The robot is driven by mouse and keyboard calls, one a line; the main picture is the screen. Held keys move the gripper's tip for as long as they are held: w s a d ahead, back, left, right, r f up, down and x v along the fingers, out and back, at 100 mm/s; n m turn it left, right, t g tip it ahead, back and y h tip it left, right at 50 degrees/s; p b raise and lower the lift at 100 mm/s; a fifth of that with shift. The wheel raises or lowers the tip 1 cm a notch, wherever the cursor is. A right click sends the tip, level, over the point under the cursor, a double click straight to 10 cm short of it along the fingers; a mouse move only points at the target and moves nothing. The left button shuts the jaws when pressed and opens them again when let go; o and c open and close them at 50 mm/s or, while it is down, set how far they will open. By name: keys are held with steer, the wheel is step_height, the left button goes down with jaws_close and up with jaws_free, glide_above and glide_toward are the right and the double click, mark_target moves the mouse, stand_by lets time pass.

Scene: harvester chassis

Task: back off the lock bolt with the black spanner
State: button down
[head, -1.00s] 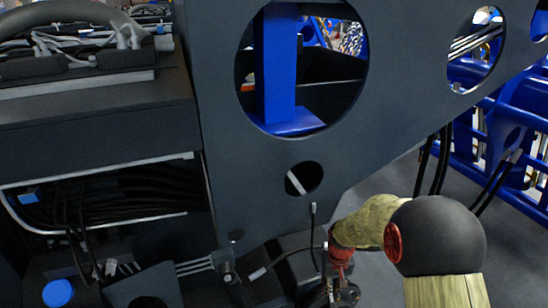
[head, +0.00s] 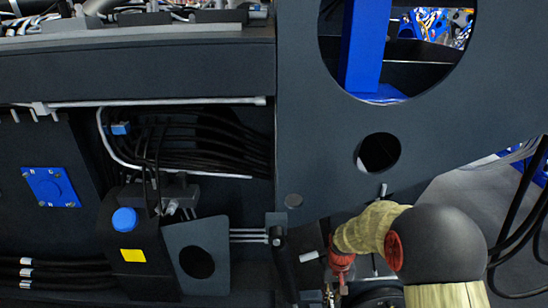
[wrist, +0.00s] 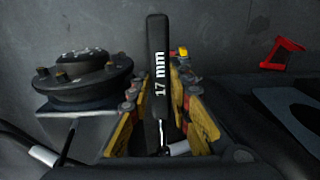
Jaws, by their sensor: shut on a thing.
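The black spanner (wrist: 158,60) stands upright in the middle of the wrist view, its handle marked "17 mm". My gripper (wrist: 160,97) is shut on this handle, with yellow-sided fingers on its left and right. The spanner's lower part narrows to a bright metal shank, and its working end is hidden. In the head view my gripper (head: 335,293) is at the bottom edge, mostly cut off below my red wrist part, and I cannot make out the spanner there. I cannot pick out the lock bolt for certain in either view.
A round black flange with several bolts (wrist: 82,78) is left of my gripper, and a red bracket (wrist: 283,54) is at right. The dark chassis plate (head: 300,110) rises behind my arm. A blue cap (head: 125,219) and black hoses (head: 215,140) are at left.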

step_height(320, 180, down, 14)
steer(key=b, duration=1.2)
steer(key=shift+a, duration=0.2)
